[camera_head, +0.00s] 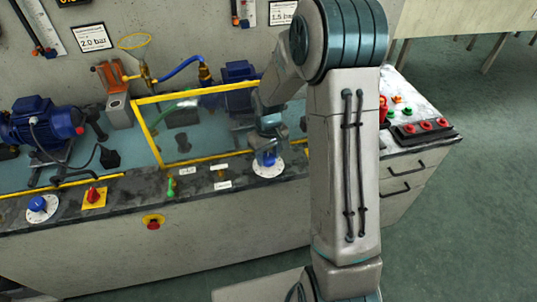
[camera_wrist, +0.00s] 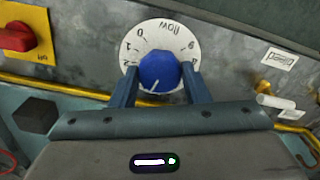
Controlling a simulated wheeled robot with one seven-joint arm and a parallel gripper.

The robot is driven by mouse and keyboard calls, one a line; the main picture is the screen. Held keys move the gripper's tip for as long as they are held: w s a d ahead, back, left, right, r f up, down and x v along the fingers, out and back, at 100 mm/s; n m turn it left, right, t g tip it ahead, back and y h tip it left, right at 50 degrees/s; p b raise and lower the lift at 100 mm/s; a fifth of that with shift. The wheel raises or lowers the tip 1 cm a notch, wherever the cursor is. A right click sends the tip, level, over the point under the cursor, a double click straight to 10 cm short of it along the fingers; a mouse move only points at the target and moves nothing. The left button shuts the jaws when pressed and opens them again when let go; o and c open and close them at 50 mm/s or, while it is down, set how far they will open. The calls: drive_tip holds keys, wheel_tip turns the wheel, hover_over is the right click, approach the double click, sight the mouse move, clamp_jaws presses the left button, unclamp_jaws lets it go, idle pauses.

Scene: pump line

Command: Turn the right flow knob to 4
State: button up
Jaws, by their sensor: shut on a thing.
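The right flow knob (camera_wrist: 158,72) is a round blue knob on a white dial (camera_wrist: 143,42) printed with numbers and "FLOW", which appears upside down in the wrist view. My gripper (camera_wrist: 159,75) is shut on the knob, one finger on each side. The white pointer line on the knob points down and slightly left in the wrist view, towards the gripper's palm. The dial marks at that side are partly hidden by the fingers, so I cannot read the number there. In the head view the dial (camera_head: 268,171) shows on the front ledge below my gripper.
A red switch on a yellow plate (camera_wrist: 43,38) is beside the dial in the wrist view. A yellow-framed guard (camera_head: 150,132) stands behind the knob. A green lever (camera_head: 171,187) and another blue knob (camera_head: 37,204) are further left on the ledge.

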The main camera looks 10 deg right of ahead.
sight(268, 157)
drive_tip(key=o, duration=1)
drive_tip(key=shift+r, duration=0.1)
wheel_tip(268, 157, up, 14)
drive_tip(key=shift+f, duration=0.15)
drive_tip(key=s+r+m+t, duration=0.1)
drive_tip(key=s, duration=0.6)
drive_tip(key=s+r+m+t, duration=0.1)
drive_tip(key=s+r, duration=0.1)
drive_tip(key=s, duration=0.5)
drive_tip(key=s+r+m, duration=0.2)
drive_tip(key=s, duration=0.5)
drive_tip(key=shift+s+d+t, duration=0.1)
drive_tip(key=shift+t, duration=0.3)
